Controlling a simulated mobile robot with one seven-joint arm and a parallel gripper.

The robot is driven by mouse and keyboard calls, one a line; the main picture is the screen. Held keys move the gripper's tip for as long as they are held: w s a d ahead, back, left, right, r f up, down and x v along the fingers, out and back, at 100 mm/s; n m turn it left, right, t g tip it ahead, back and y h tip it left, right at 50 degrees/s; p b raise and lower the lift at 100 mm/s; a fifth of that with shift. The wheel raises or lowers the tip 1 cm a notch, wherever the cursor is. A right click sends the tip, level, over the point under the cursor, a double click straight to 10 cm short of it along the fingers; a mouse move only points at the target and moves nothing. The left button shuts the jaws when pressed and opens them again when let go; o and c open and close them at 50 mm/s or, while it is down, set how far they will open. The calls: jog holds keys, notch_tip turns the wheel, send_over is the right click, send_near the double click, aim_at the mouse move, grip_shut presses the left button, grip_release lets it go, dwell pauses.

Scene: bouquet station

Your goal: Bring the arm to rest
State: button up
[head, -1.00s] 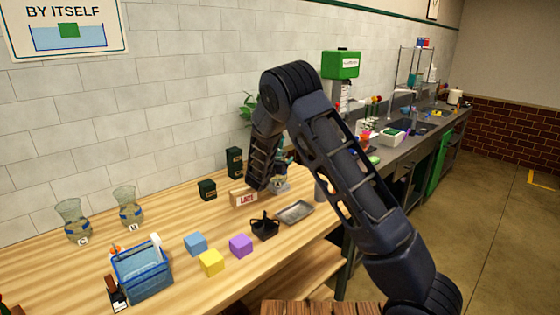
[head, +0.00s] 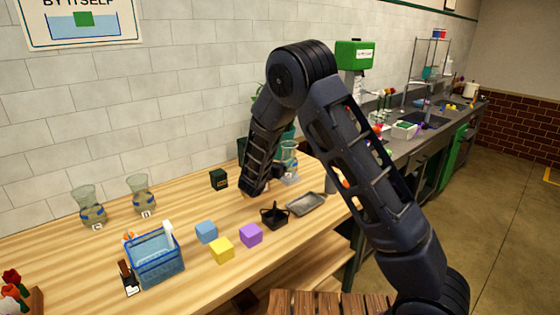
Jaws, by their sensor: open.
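My arm rises from the lower right, bends at a high elbow and comes down over the wooden table (head: 190,205) in the head view. Its lower link ends just above the table top, behind the black basket. My gripper (head: 280,171) shows only in part, as a small dark shape past the end of this link, close to a glass vase (head: 290,157). The link hides most of it. I see nothing held in it. I cannot tell whether it touches the vase.
A black basket (head: 274,217) and a grey metal tray (head: 306,203) are near the arm. Blue (head: 206,231), yellow (head: 221,250) and purple (head: 251,235) cubes lie left of them. A blue crate (head: 156,262) and two glass vases stand further left.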

jog(key=w+d+r+m+g, duration=0.1)
jog(key=w+d+r+m, duration=0.2)
jog(key=d+r, duration=0.15)
jog(key=s+d+r+m+g+h, duration=0.1)
jog(key=s+d+r+m+g, duration=0.3)
jog(key=d, duration=0.5)
jog(key=s+d+r+m+g+h, duration=0.1)
jog(key=s+d+r+m+g, duration=0.25)
jog(key=d, duration=0.55)
jog(key=s+d+r+m+g+h, duration=0.1)
jog(key=s+d+r+m+g, duration=0.15)
jog(key=s+d+m, duration=0.5)
jog(key=s+d+r+m+g+y, duration=0.1)
jog(key=s+d+m+g+y, duration=0.3)
jog(key=s+d, duration=0.55)
jog(key=s+a+m+t+y, duration=0.1)
jog(key=s+m+y, duration=0.2)
jog(key=s, duration=0.5)
jog(key=s+a+r+m+t+y, duration=0.1)
jog(key=s+m+t+y, duration=0.1)
jog(key=s+m, duration=0.4)
jog(key=shift+s+r+m+y, duration=0.3)
jog(key=shift+s+y, duration=0.1)
jog(key=shift+s, duration=0.6)
